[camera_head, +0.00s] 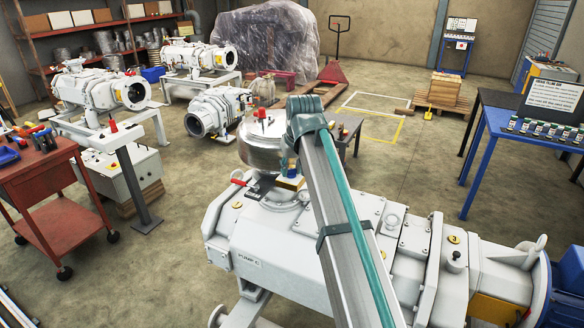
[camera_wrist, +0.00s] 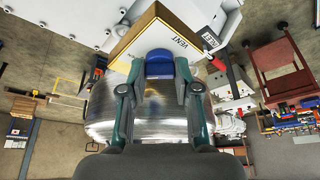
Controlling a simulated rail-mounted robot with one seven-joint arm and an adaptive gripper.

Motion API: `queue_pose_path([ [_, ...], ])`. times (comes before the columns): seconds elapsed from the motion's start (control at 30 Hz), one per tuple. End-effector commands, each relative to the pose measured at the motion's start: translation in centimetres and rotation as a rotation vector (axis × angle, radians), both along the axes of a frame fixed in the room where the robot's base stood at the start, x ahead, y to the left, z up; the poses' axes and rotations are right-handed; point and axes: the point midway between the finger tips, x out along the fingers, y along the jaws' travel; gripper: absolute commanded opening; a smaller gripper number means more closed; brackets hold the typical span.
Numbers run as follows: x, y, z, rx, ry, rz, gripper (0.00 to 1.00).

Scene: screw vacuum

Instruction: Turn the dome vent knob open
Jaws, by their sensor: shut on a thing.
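The blue knob (camera_wrist: 159,63) sits between the two fingertips of my gripper (camera_wrist: 159,73) in the wrist view. My fingers are shut on its sides. Behind it is a yellow-edged plate (camera_wrist: 142,44) marked VENT. The silver dome (camera_wrist: 110,108) shows behind my fingers, and in the head view the dome (camera_head: 258,150) stands on the white pump (camera_head: 290,242). There my own arm partly covers the knob and hides most of my gripper. The knob's exact turn angle cannot be told.
A red-handled lever (camera_head: 238,182) and a black tag (camera_head: 260,190) are beside the dome; the lever (camera_wrist: 217,62) also shows in the wrist view. A red tool cart (camera_head: 62,225) stands left, a blue table (camera_head: 500,125) right.

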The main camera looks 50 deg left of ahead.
Motion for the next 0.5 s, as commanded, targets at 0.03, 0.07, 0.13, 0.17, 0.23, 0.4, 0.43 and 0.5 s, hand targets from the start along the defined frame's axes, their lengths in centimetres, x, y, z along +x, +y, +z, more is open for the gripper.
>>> queue_pose_path([
  [0.03,-0.01,0.01,0.03,0.000,0.000,-0.004,0.00],
  [0.07,0.00,0.01,0.03,0.000,0.000,-0.006,0.00],
  [0.13,0.00,0.01,0.03,0.000,0.000,-0.008,0.00],
  [0.17,0.01,0.01,0.03,0.000,0.000,-0.008,0.00],
  [0.23,0.01,0.00,0.01,0.000,0.000,-0.008,0.00],
  [0.4,0.01,0.00,0.01,0.000,0.000,-0.008,0.00],
  [0.43,0.01,0.00,0.01,0.000,0.000,-0.008,0.36],
  [0.5,0.01,0.00,0.01,0.000,0.000,-0.007,0.48],
])
